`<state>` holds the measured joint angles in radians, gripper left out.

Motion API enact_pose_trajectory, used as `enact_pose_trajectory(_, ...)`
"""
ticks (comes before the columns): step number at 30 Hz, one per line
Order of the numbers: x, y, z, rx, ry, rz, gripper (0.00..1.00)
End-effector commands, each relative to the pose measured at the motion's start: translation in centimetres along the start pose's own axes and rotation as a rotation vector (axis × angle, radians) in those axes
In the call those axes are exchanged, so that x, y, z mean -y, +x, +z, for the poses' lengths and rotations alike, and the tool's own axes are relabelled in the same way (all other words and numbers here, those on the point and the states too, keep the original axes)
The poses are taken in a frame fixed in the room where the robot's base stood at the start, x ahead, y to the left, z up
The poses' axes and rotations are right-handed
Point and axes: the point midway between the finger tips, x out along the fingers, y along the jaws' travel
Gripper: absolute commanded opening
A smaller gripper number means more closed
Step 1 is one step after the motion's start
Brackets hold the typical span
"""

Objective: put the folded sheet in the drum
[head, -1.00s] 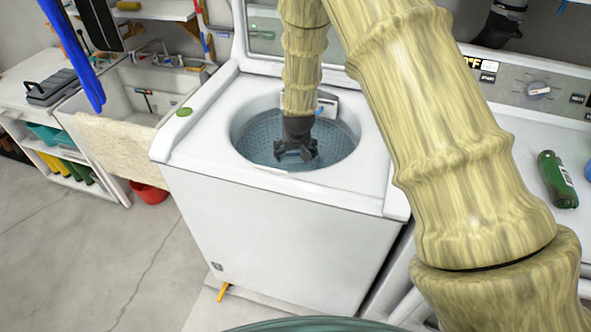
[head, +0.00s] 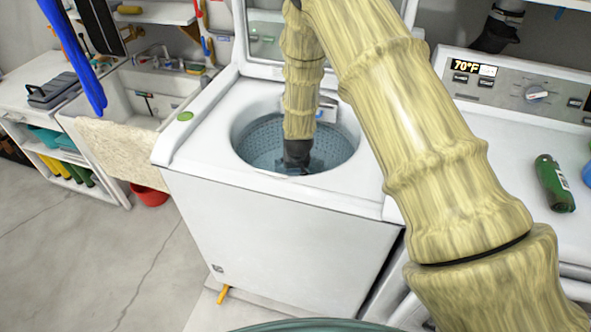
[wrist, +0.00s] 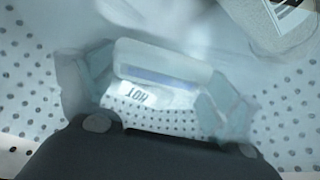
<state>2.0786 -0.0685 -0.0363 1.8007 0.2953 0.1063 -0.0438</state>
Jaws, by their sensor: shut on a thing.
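The drum (head: 259,147) is the perforated, blue-grey tub inside the open top of the white washing machine. Its dotted wall surrounds my gripper in the wrist view (wrist: 28,82). My gripper (wrist: 160,85) is down inside the drum; in the head view its fingers are mostly hidden below my wrist. It is shut on a pale slab with a blue band, which looks like the folded sheet (wrist: 160,59). The slab spans the space between the fingers. Whether it touches the drum floor cannot be told.
The washer's white rim (head: 214,125) surrounds the opening, with its raised lid (head: 264,40) behind. An upside-down HOT label (wrist: 142,94) shows below the slab.

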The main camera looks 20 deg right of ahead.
Motion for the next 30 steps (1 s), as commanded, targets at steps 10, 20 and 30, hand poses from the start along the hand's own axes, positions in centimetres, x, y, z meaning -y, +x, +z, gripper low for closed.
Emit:
enact_pose_trajectory(10,0.0,0.7,0.3,0.001,0.000,0.000,0.79)
enact_pose_trajectory(20,0.0,1.1,0.5,0.001,0.000,0.000,0.92)
enact_pose_trajectory(30,0.0,1.1,0.5,0.001,0.000,0.000,1.00)
